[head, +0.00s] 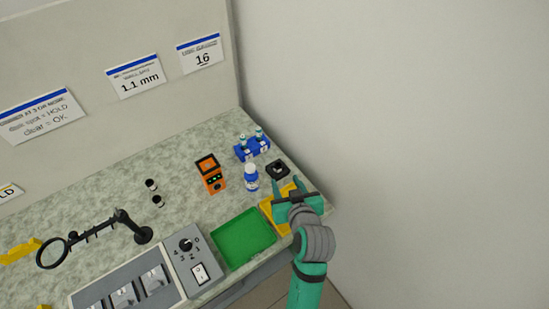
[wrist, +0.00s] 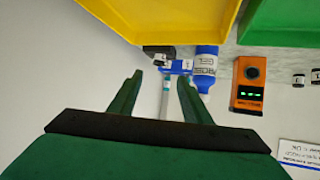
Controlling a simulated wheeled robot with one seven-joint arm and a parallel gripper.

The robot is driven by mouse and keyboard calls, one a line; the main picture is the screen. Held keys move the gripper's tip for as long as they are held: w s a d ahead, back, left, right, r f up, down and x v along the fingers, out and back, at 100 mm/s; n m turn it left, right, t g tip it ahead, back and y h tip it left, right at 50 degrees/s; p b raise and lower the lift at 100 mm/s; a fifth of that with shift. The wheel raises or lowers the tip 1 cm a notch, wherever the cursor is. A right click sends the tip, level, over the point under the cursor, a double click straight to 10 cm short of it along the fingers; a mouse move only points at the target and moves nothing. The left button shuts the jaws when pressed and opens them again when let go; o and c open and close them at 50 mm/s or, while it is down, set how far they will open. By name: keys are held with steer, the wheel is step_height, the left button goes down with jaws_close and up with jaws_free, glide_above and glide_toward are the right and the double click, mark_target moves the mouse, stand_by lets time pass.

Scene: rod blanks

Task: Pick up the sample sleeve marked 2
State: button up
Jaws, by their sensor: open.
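Two small dark cylinders with white bands, which look like the sample sleeves, stand apart on the counter left of the orange device: a back one (head: 151,184) and a front one (head: 158,201). In the wrist view they show at the right edge, one (wrist: 298,79) inward and the other (wrist: 316,76) cut by the frame. Their marks are too small to read surely, so I cannot tell which is 2. My gripper (head: 288,186) is open and empty above the yellow tray at the counter's right end, far from both. Its fingers (wrist: 160,80) show apart in the wrist view.
Near my gripper are a yellow tray (head: 267,211), a green tray (head: 244,256), a black square holder (head: 277,169), a blue-white bottle (head: 251,181) and a blue vial rack (head: 240,153). The orange device (head: 211,174) stands between bottle and cylinders.

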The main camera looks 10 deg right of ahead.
glide_toward(277, 163)
steer(key=shift+w+a+f, duration=0.2)
steer(key=shift+w+f, duration=0.2)
steer(key=shift+f, duration=0.15)
steer(key=shift+d+x, duration=0.15)
steer(key=shift+x, duration=1.3)
steer(key=shift+d+x, duration=0.15)
steer(key=shift+x, duration=1.3)
steer(key=shift+w+r, duration=0.1)
steer(key=shift+r, duration=0.05)
steer(key=c, duration=1.1)
